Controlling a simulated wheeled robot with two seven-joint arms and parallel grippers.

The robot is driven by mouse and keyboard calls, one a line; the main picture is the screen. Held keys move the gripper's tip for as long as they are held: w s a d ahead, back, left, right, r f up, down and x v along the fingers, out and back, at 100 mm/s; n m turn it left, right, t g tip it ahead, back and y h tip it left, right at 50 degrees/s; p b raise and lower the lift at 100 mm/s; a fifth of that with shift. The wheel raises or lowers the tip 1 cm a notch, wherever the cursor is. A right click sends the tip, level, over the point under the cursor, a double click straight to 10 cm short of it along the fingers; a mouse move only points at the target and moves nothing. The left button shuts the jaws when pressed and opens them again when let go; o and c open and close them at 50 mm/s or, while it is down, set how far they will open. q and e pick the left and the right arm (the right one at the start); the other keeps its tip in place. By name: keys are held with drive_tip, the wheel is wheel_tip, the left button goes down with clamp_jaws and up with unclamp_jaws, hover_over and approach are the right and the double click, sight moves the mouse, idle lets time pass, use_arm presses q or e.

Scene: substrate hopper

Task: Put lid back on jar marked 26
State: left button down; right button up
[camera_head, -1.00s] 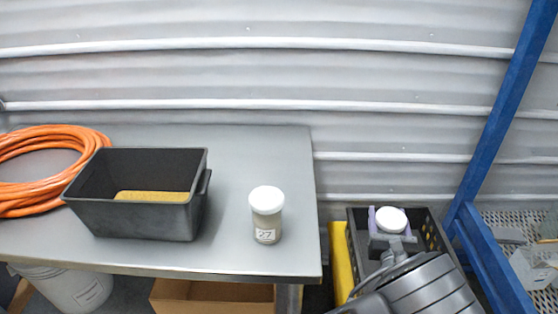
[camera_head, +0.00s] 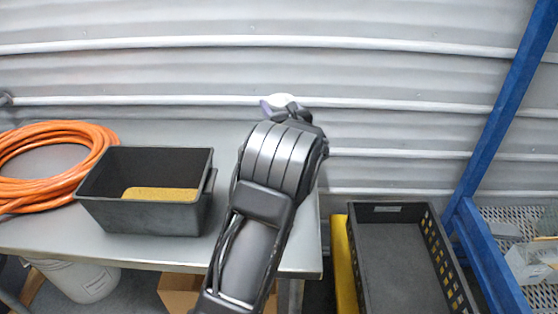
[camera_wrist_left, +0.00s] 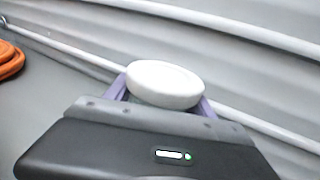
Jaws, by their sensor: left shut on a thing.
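My left gripper (camera_head: 284,106) is raised above the far right part of the table and is shut on a white round lid (camera_head: 281,100). In the left wrist view the lid (camera_wrist_left: 165,82) sits between the purple fingers, its top showing. Whether a jar body is under it is hidden by the gripper. The jar marked 27, seen earlier with a white lid on the table, is hidden behind my left arm now. No jar marked 26 can be read in these frames. My right gripper is out of view.
A black bin (camera_head: 150,218) with a yellow-brown content stands on the grey table (camera_head: 60,240), beside an orange hose coil (camera_head: 40,190). A black crate (camera_head: 400,262), empty in its visible part, stands right of the table. A blue post (camera_head: 500,130) rises beyond it.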

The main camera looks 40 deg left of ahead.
use_arm(q)
drive_tip(key=shift+s+a+r, duration=0.1)
drive_tip(key=shift+a+r, duration=0.1)
drive_tip(key=shift+a, duration=0.15)
drive_tip(key=shift+f+p, duration=0.5)
drive_tip(key=shift+f, duration=2.65)
wheel_tip(320, 180, down, 3)
drive_tip(key=shift+f+p, duration=0.2)
drive_tip(key=shift+p, duration=0.15)
drive_tip(key=shift+f, duration=0.15)
